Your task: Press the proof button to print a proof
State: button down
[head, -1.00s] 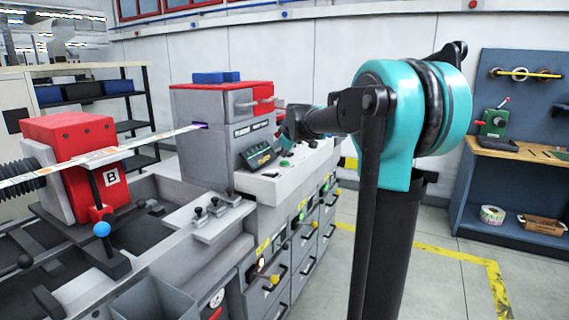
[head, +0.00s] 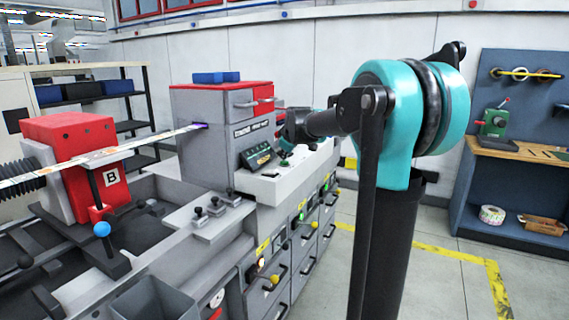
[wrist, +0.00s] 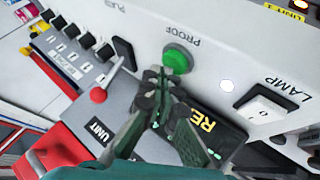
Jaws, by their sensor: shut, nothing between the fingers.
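In the head view a small green button (head: 284,163) shows on the console top. My gripper (wrist: 160,76) is shut and empty, its dark green fingertips close beside the button's near edge. I cannot tell whether they touch it. In the head view my gripper (head: 287,150) points down over the console and is small and partly hidden by my arm.
A white LAMP rocker switch (wrist: 262,108) sits right of the button. A dark display with yellow letters (wrist: 210,125) lies partly behind the fingers. A red-knobbed lever (wrist: 98,95) and several black knobs are at left. Open floor (head: 440,285) lies to the right.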

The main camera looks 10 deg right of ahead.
aim_at(285, 162)
jog(key=shift+f, duration=0.5)
dwell(0.5)
jog(key=shift+r, duration=0.95)
jog(key=shift+r, duration=2.5)
